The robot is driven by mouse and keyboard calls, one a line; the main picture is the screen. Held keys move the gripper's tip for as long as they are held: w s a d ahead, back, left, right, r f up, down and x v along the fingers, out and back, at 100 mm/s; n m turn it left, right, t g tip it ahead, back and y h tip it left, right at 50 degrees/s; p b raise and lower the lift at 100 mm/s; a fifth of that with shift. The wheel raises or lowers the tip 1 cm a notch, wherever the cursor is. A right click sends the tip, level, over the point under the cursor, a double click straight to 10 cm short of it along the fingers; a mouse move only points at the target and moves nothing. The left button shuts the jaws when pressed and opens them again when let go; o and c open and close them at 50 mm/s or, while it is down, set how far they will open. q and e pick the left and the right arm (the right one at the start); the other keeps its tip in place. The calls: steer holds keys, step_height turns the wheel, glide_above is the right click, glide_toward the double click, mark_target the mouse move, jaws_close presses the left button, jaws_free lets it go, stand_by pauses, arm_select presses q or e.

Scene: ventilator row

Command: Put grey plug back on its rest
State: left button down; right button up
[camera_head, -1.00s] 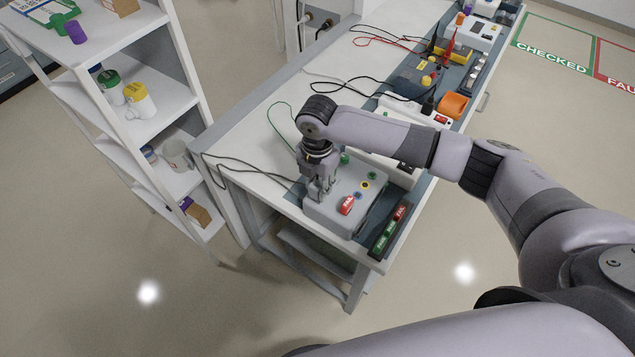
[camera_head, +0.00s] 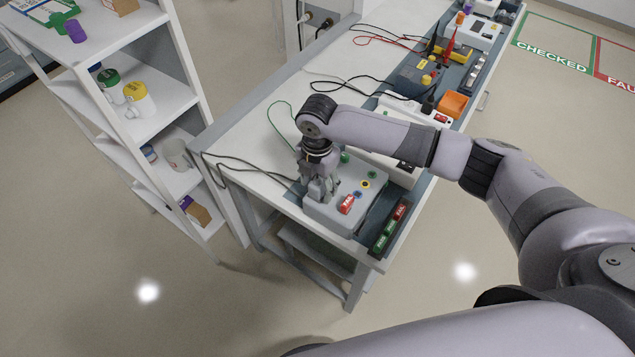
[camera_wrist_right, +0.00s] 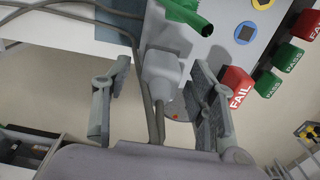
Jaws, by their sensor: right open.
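The grey plug (camera_wrist_right: 163,75) shows in the right wrist view at the grey box (camera_wrist_right: 190,45), with grey cables running down past it. My right gripper (camera_wrist_right: 160,100) is open, with one finger on each side of the plug and visible gaps between. A rounded grey plate with a red dot (camera_wrist_right: 175,116) lies below the plug; I cannot tell if it is the rest. In the head view my right gripper (camera_head: 318,190) is at the left end of the grey box (camera_head: 340,213), and the plug cannot be made out there. My left gripper is not in view.
Red and green tags (camera_head: 390,228) lie at the bench's near end. A green lead (camera_wrist_right: 185,14) is close above the plug. Dark cables (camera_head: 240,165) cross the white bench top (camera_head: 255,125). A shelf unit (camera_head: 150,100) stands left of the bench.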

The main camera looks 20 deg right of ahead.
mark_target(318, 178)
step_height(318, 178, up, 12)
stand_by(0.5)
